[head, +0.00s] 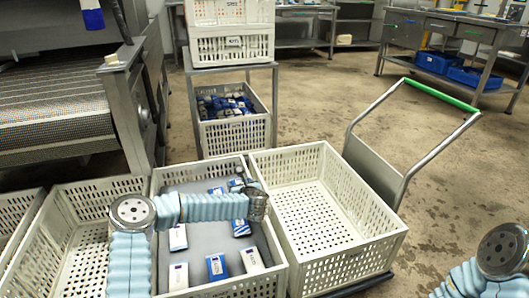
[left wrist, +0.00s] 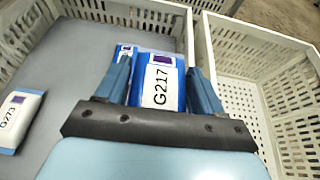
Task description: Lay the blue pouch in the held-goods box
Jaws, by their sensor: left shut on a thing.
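My left gripper (left wrist: 162,84) is shut on a blue pouch (left wrist: 177,98) with a white label reading G217. In the left wrist view the pouch sits between the two fingers, over the grey-floored crate near its right wall. In the head view my left gripper (head: 246,183) is over the back right part of that grey-floored crate (head: 283,284), and my arm hides much of the pouch there. An empty white crate (head: 318,212) stands directly to the right. The pictures do not show which crate is the held-goods box. My right gripper is not in view.
Several blue and white pouches, such as one labelled G273 (left wrist: 18,118), lie spaced out in the grey-floored crate. Another crate (head: 62,252) stands to the left. A trolley handle (head: 440,96) rises behind the empty crate. A crate of pouches (head: 234,133) stands farther back.

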